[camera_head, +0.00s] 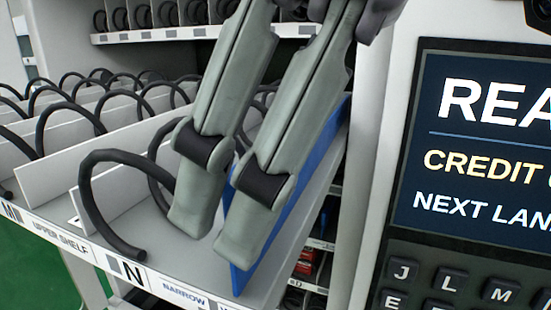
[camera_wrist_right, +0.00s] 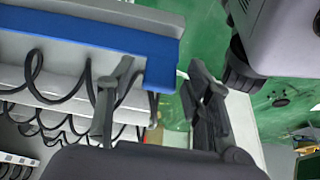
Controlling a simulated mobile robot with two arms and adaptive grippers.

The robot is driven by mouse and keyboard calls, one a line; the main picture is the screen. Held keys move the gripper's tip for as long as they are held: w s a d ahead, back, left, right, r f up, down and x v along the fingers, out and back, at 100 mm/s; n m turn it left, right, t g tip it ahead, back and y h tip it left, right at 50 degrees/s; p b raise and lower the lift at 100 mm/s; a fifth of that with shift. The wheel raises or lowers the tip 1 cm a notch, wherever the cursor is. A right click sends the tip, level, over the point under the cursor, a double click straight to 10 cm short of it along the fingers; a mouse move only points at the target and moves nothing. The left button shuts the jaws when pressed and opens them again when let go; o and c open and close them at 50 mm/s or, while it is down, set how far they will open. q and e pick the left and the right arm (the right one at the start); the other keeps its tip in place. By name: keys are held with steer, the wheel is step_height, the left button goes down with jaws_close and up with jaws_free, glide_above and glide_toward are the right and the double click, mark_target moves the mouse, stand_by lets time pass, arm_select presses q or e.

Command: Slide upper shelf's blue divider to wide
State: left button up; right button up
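The blue divider (camera_head: 318,160) stands upright on the upper shelf (camera_head: 140,225), running back from its front edge. It also shows in the wrist view (camera_wrist_right: 110,35) as a blue band at the top. My right gripper (camera_head: 216,235) reaches down at the divider with its fingers apart, and in the wrist view (camera_wrist_right: 155,100) too. The left-hand finger is on the divider's left side; the right-hand finger covers part of the divider. I cannot tell whether either finger touches it. The NARROW label (camera_head: 183,293) is on the shelf's front edge. My left gripper is out of view.
A black spiral coil (camera_head: 85,195) stands just left of the fingers, with several more coils and grey dividers (camera_head: 60,165) further left. The machine's panel, with a screen (camera_head: 485,140) and keypad (camera_head: 455,280), is close on the right. Another shelf (camera_head: 150,35) is above.

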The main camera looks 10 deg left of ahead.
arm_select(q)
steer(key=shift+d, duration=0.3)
arm_select(e)
steer(key=shift+r, duration=0.1)
steer(key=v, duration=1.2)
steer(key=shift+d, duration=0.15)
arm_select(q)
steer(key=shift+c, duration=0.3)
